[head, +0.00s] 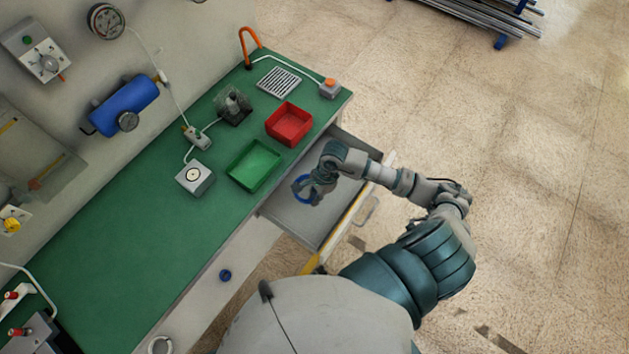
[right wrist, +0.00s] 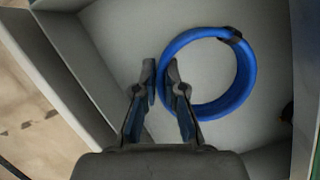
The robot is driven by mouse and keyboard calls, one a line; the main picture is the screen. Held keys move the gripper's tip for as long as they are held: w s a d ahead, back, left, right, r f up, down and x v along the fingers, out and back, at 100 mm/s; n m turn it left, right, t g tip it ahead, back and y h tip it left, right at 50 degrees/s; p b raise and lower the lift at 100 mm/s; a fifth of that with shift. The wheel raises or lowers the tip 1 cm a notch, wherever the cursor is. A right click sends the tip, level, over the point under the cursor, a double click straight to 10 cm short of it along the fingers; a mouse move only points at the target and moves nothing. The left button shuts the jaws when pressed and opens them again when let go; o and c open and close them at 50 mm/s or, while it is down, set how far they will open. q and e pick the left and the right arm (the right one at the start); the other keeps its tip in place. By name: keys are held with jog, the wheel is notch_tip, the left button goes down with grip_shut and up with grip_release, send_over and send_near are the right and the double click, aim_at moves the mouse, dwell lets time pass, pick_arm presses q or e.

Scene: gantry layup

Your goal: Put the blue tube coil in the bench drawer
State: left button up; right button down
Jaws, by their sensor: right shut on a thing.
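The blue tube coil (head: 296,187) is a ring with a dark band; it also shows in the right wrist view (right wrist: 247,80). My right gripper (head: 313,187) is shut on one side of the ring, with the tube between its fingertips in the right wrist view (right wrist: 163,82). The coil is over the pale floor of the open bench drawer (head: 290,222), inside its walls. I cannot tell whether it touches the floor. The drawer stands out from the bench's right side. My left gripper is not in view.
The green bench top (head: 130,240) carries a green tray (head: 254,166), a red tray (head: 289,124) and a grey box (head: 195,178) beside the drawer. A blue cylinder (head: 124,105) is on the wall panel. Speckled floor lies open to the right.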

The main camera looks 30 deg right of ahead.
notch_tip(320, 180, down, 6)
jog(key=shift+a+f, duration=0.15)
jog(key=w+d, duration=0.2)
jog(key=w, duration=0.1)
jog(key=shift+w+d+r, duration=0.15)
jog(key=shift+d+r, duration=0.05)
jog(key=shift+d, duration=0.05)
jog(key=w+d, duration=0.2)
jog(key=w, duration=0.1)
jog(key=shift+w+d, duration=0.25)
jog(key=shift+d, duration=0.05)
jog(key=shift+s+f+p, duration=0.15)
jog(key=shift+f+p, duration=0.15)
jog(key=shift+f, duration=0.35)
jog(key=shift+a, duration=0.1)
jog(key=c, duration=1.3)
grip_release()
jog(key=shift+o, duration=0.2)
